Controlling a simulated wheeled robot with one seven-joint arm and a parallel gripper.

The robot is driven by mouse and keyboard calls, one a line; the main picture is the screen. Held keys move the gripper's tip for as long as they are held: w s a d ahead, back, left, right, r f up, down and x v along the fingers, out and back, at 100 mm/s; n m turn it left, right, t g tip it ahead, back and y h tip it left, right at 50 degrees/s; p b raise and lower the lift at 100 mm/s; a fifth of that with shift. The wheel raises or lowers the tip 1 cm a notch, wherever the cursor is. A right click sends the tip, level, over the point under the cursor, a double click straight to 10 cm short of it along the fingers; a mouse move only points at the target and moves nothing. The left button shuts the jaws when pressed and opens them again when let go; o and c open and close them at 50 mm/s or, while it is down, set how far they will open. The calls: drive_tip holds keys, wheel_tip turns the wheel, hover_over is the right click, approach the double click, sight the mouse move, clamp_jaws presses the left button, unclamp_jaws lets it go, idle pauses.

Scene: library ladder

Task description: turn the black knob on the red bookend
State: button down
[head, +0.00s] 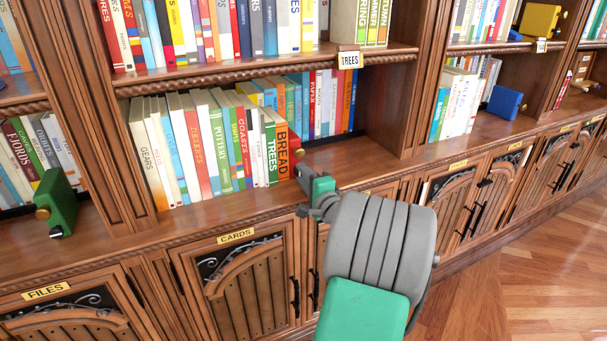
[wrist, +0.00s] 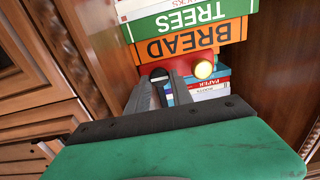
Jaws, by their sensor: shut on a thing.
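The red bookend (wrist: 184,65) stands against the orange BREAD book at the end of the book row. It shows as a thin red strip in the wrist view and is hard to make out in the head view. Its black knob (wrist: 158,73) sits between my fingertips, partly hidden by them. A brass knob (wrist: 204,69) is on the same bookend, to the right in the wrist view. My gripper (wrist: 164,86) is shut on the black knob. In the head view my gripper (head: 303,174) reaches in just above the shelf board, in front of the bookend.
The BREAD book (head: 284,152) and TREES book (head: 270,152) stand upright beside the bookend. A green bookend (head: 58,202) stands on the left shelf, and a blue one (head: 506,102) on the right shelf. The board right of my gripper is bare. An upright panel (head: 400,80) bounds the bay.

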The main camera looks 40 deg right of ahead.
drive_tip(key=c, duration=1.2)
unclamp_jaws()
drive_tip(key=shift+o, duration=0.2)
drive_tip(key=shift+f, duration=0.1)
